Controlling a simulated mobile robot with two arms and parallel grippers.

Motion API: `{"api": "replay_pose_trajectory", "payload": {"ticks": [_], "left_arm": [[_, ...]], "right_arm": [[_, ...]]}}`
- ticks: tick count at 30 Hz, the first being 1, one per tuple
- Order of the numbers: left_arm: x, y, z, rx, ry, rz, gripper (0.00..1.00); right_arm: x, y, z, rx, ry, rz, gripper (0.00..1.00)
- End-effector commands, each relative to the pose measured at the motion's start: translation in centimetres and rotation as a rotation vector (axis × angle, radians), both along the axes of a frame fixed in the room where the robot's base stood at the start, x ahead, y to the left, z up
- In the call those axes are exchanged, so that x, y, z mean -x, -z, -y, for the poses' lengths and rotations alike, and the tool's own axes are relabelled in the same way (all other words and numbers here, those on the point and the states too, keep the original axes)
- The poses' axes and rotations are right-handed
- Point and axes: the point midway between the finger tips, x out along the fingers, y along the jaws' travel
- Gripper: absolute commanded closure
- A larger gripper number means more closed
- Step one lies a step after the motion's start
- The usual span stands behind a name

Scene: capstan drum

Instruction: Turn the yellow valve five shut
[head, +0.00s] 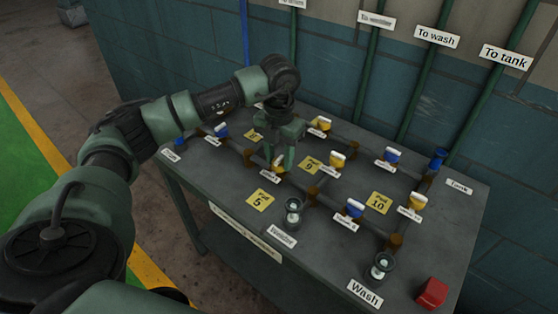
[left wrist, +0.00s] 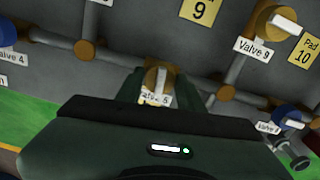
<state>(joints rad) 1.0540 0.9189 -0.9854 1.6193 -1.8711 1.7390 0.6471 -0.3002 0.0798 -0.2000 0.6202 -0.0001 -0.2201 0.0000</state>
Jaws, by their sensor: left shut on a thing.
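Yellow valve five (left wrist: 151,78) sits on a brown pipe run on the grey table, and its "Valve 5" label is partly covered in the left wrist view. It also shows in the head view (head: 279,165), just below my left gripper. My left gripper (head: 285,163) points down, its fingers shut on the valve's white handle. In the left wrist view the handle stands upright between the fingers (left wrist: 158,88), seemingly across the pipe; its exact angle is hard to tell. My right gripper is in neither view.
Yellow valve 9 (left wrist: 272,20) and blue valve 4 (left wrist: 6,32) are nearby. Several other blue and yellow valves stand on the table (head: 330,262). A red block (head: 432,293) is at the right front corner. Upright pipes line the wall behind.

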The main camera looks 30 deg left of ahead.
Motion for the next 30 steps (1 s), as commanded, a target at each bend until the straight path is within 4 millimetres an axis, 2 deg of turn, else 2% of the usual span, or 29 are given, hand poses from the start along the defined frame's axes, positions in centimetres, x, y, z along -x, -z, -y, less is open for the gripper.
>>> {"api": "replay_pose_trajectory", "payload": {"ticks": [9,26,27,29,30], "left_arm": [[-0.04,-0.02,-0.01,0.0,0.129,0.002,1.0],[-0.04,-0.09,-0.02,0.0,0.158,0.002,1.0],[-0.04,-0.1,-0.02,0.0,0.158,0.002,0.57],[-0.04,-0.09,-0.02,0.0,0.158,0.002,0.41],[-0.04,-0.08,-0.02,0.0,0.158,0.002,0.41]], "right_arm": [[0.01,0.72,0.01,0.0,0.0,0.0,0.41],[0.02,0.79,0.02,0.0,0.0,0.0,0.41],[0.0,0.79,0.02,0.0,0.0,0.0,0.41],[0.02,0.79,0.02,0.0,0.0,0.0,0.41],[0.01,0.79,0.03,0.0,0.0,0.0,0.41]]}}
